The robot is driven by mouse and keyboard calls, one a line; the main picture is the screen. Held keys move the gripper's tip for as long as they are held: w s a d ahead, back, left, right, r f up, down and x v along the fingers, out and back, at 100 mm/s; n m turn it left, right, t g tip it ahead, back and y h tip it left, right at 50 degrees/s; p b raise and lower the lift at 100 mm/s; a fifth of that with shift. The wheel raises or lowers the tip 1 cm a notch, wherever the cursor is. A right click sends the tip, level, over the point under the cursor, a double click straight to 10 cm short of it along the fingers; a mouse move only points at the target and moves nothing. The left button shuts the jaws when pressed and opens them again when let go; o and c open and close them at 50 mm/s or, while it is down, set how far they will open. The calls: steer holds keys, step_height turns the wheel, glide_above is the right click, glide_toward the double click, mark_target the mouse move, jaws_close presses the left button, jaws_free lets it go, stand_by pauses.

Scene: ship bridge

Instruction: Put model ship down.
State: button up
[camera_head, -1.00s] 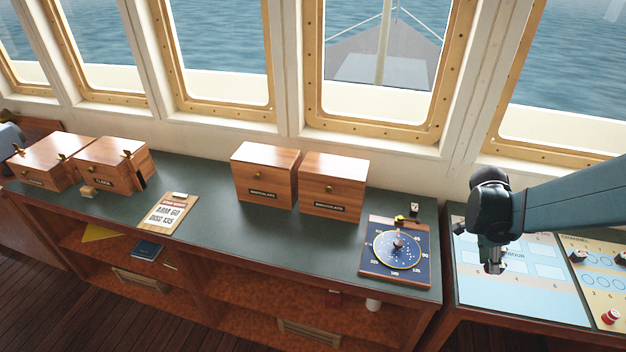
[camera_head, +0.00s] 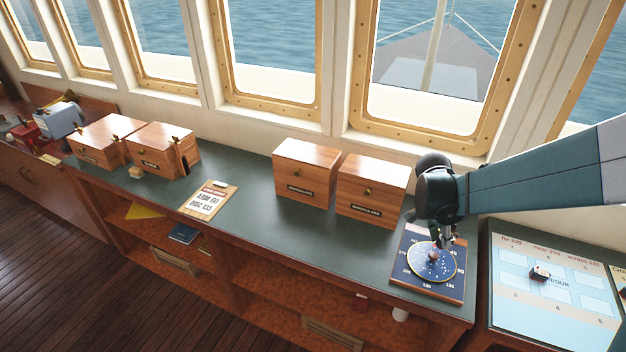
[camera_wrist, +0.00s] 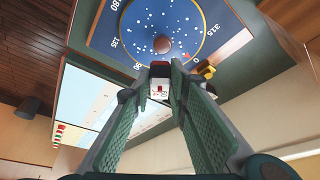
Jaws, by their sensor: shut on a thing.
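My gripper (camera_head: 447,243) hangs over the star disc board, near the back edge of the round disc. In the wrist view its two green-padded fingers (camera_wrist: 161,80) are shut on a small white and red block-like thing (camera_wrist: 160,86), seemingly the model ship. The hold is small and partly hidden in the head view. The disc's brown centre knob (camera_wrist: 163,45) lies just beyond the fingertips. Another small dark and white ship-like piece (camera_head: 541,273) stands on the light blue chart (camera_head: 520,310), apart from my gripper.
The blue star disc board (camera_head: 415,279) lies at the right end of the green counter (camera_head: 245,215). Two wooden boxes (camera_head: 306,174) (camera_head: 371,190) stand to its left. A clipboard (camera_head: 208,200) and more boxes (camera_head: 163,150) are further left. Bare counter lies between the clipboard and the disc board.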

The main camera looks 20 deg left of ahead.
steer(key=s+a+n+y, duration=0.1)
steer(key=s+a+n, duration=0.1)
steer(key=a, duration=1.3)
steer(key=s+a+n+t, duration=0.1)
steer(key=a+n, duration=0.3)
steer(key=a, duration=1.2)
steer(key=shift+s+a+f+t+y, duration=0.15)
steer(key=shift+s+a+t+y, duration=0.15)
steer(key=shift+s+y, duration=0.1)
steer(key=shift+f, duration=3.1)
steer(key=shift+f, duration=0.15)
steer(key=shift+f, duration=1.75)
steer(key=shift+f+b, duration=0.2)
steer(key=shift+b, duration=0.25)
steer(key=o, duration=0.8)
